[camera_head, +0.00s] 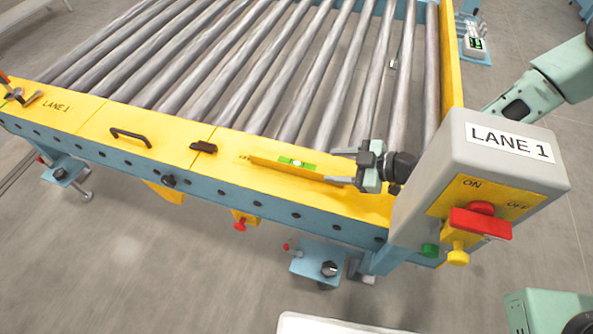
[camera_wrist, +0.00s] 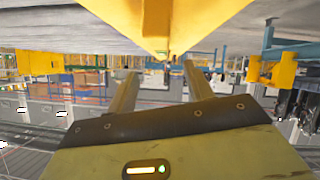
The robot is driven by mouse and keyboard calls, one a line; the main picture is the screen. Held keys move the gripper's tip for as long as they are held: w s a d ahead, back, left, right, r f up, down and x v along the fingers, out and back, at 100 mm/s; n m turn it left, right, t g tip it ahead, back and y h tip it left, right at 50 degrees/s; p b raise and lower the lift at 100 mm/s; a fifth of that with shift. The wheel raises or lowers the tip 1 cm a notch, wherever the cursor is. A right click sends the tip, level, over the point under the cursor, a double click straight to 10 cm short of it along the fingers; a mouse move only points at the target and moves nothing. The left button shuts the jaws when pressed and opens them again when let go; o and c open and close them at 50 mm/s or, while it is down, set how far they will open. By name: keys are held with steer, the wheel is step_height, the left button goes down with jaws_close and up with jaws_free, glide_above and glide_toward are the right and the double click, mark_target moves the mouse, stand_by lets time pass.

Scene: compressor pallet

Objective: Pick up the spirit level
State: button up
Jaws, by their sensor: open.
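The spirit level (camera_head: 297,163) is a slim yellow bar with a bright green vial. It lies along the yellow front rail of the roller conveyor in the head view, yellow on yellow. My gripper (camera_head: 332,166) is at its right end, with its two grey fingers pointing left and apart. They look to be at either side of the bar's end; whether they touch it I cannot tell. In the wrist view my open fingers (camera_wrist: 161,85) show with nothing clearly between them. The level cannot be made out there for certain.
The LANE 1 control box (camera_head: 505,170) with a red switch stands close right of my gripper. A black handle (camera_head: 131,137) and a small dark latch (camera_head: 204,147) sit on the rail to the left. Grey rollers (camera_head: 270,75) lie behind the rail. Open floor (camera_head: 130,250) is in front.

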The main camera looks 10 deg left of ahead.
mark_target(301, 165)
steer(key=x, duration=0.4)
steer(key=shift+a+f, duration=0.1)
steer(key=shift+a, duration=0.2)
steer(key=shift+r+x, duration=0.15)
steer(key=shift+x, duration=1.15)
steer(key=shift+r+x, duration=0.15)
steer(key=shift+x, duration=1.2)
steer(key=shift+s+a, duration=0.15)
steer(key=shift+a, duration=0.05)
jaws_close()
